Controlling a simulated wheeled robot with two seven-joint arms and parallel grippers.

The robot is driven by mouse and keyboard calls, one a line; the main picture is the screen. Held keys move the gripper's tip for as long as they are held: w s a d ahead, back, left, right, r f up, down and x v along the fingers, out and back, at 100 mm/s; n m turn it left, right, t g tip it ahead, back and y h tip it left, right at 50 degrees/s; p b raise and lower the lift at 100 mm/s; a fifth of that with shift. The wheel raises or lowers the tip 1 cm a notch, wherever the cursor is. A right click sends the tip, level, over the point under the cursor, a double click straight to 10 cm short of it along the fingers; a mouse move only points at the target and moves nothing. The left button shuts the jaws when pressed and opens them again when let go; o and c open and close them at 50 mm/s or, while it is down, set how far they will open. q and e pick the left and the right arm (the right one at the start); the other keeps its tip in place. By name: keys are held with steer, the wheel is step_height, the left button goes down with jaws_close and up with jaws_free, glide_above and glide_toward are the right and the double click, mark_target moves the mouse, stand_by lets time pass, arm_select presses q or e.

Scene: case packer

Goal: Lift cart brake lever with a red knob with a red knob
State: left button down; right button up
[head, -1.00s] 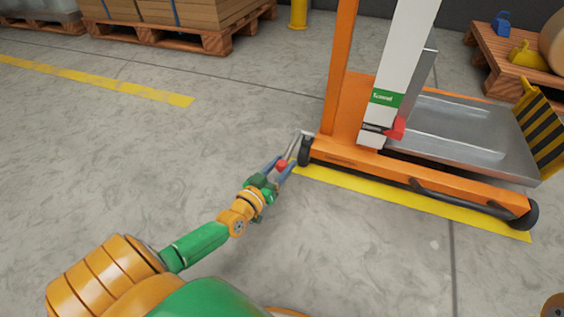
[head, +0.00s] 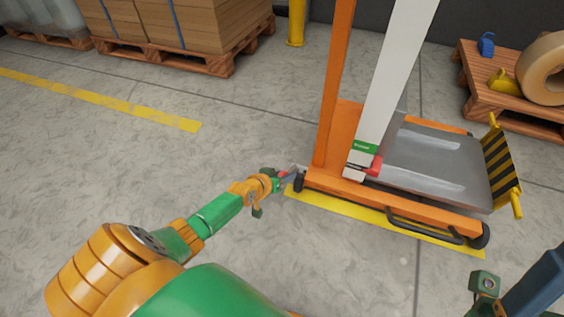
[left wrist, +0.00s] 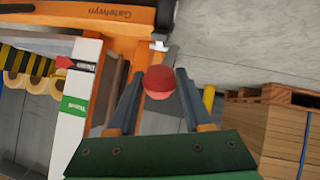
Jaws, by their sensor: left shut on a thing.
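The cart is an orange frame with a white mast (head: 388,85) and a grey platform (head: 420,160). Its brake lever is a short metallic bar (head: 297,172) at the near left corner, by the black wheel. The red knob (head: 278,182) is on its outer end and is small in the head view. My left gripper (head: 280,180) is shut on the red knob. In the left wrist view the knob (left wrist: 160,82) sits between the two blue-grey fingers. Part of my right gripper (head: 535,288) shows at the lower right, cut off by the edge; its jaws cannot be made out.
A yellow floor line (head: 380,222) runs along the cart's near side. A striped yellow and black plate (head: 500,165) stands at the platform's right end. Loaded pallets stand at the back left (head: 205,62) and back right (head: 545,120). The floor left of the cart is clear.

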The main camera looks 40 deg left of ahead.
arm_select(q)
steer(key=shift+w+a+r, duration=0.2)
steer(key=shift+w+r, duration=0.5)
steer(key=shift+r, duration=0.1)
steer(key=shift+c, duration=1.8)
jaws_free()
steer(key=shift+s, duration=0.1)
